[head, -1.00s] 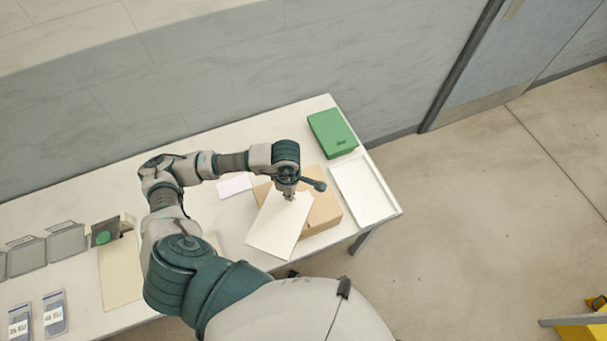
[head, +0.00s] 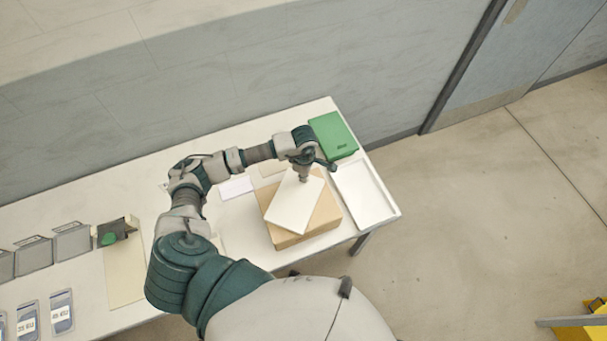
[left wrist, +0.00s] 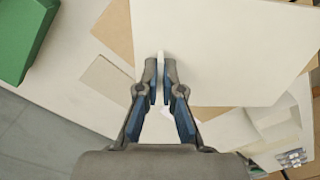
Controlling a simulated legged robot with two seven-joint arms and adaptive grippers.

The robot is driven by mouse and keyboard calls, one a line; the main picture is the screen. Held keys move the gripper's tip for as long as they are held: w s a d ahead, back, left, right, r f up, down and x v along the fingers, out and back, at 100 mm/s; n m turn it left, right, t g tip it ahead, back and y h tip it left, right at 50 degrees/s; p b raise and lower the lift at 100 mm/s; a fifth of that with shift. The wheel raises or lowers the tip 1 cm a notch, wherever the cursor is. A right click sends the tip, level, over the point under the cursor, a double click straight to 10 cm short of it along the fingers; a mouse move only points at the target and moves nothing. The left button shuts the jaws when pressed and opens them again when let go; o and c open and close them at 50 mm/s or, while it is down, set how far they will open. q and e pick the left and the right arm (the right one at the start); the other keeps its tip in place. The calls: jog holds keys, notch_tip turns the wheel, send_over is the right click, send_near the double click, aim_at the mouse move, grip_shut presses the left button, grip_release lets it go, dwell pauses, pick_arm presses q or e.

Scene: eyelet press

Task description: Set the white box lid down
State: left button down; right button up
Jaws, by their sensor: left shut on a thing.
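The white box lid (head: 292,209) is a flat pale panel over the brown cardboard box (head: 318,222), turned at an angle to it. I cannot tell whether it touches the box top. My left gripper (head: 303,179) is at the lid's far edge. In the left wrist view, the fingers of my left gripper (left wrist: 160,98) are shut on the edge of the lid (left wrist: 225,50), which hides much of the brown box (left wrist: 118,32) behind it. My right gripper is not in view.
A green box (head: 332,135) stands at the table's far right corner. A white tray (head: 365,193) lies to the right of the brown box. A white card (head: 236,187) and a beige mat (head: 125,274) lie left. Grey bins (head: 72,241) stand further left.

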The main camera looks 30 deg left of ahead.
pick_arm(q)
jog(key=shift+d+f+b, duration=0.15)
jog(key=shift+d+b, duration=0.15)
jog(key=shift+d, duration=0.25)
jog(key=shift+d+f, duration=0.15)
jog(key=shift+d, duration=0.2)
jog(key=c, duration=1.4)
grip_release()
jog(key=shift+c, duration=0.2)
jog(key=shift+o, duration=0.6)
jog(key=shift+a, duration=0.6)
jog(key=shift+a+r+p, duration=0.1)
jog(key=shift+r+p, duration=0.35)
jog(key=shift+r, duration=0.25)
notch_tip(320, 180, up, 12)
jog(key=b, duration=0.2)
jog(key=shift+d+f, duration=0.25)
jog(key=shift+d, duration=0.15)
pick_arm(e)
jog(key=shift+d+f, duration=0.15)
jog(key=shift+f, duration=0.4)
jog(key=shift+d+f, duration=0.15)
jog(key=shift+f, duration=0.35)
